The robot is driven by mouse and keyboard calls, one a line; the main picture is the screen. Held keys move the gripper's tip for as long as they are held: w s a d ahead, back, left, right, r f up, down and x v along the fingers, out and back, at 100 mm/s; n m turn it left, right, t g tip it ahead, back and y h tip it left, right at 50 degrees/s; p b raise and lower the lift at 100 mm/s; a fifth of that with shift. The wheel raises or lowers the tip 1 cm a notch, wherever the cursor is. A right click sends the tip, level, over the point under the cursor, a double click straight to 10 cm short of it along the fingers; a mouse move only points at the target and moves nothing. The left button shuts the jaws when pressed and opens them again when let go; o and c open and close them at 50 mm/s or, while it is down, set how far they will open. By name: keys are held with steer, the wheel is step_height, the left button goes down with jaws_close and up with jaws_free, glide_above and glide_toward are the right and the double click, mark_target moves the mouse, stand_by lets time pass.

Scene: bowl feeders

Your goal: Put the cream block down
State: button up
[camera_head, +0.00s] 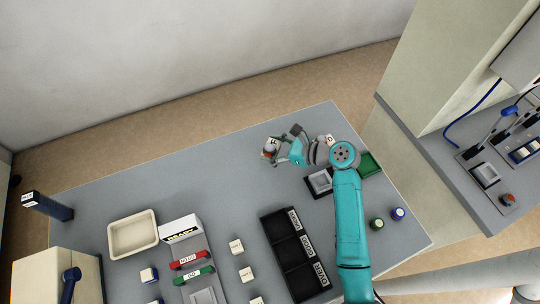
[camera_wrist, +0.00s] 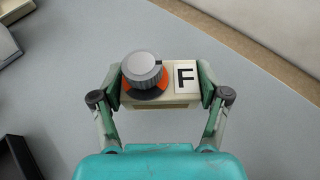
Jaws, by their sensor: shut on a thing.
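The cream block (camera_wrist: 166,97) carries a grey knob with an orange base and a white label with a black F. My gripper (camera_wrist: 160,88) is shut on it, one finger against each end. In the head view the block (camera_head: 271,147) is at the far side of the grey table (camera_head: 240,180), held out to the left of my teal arm. My gripper (camera_head: 284,148) partly hides it there. The wrist view shows bare grey table around and beneath the block. Its exact height above the table is hard to tell.
A cream tray (camera_head: 133,252), a white box (camera_head: 180,228), red (camera_head: 189,259) and green (camera_head: 193,275) bars and several small blocks stand at left. A black three-slot tray (camera_head: 271,229) lies nearer the middle. A grey-black fixture (camera_head: 320,182) is beside my arm.

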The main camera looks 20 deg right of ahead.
mark_target(273, 156)
steer(key=shift+f, duration=1.95)
steer(key=shift+f, duration=0.15)
steer(key=o, duration=1.3)
steer(key=shift+s+d+r, duration=0.15)
steer(key=shift+r, duration=0.05)
steer(key=v, duration=1.1)
steer(key=shift+s+d+r, duration=0.15)
steer(key=shift+s, duration=0.05)
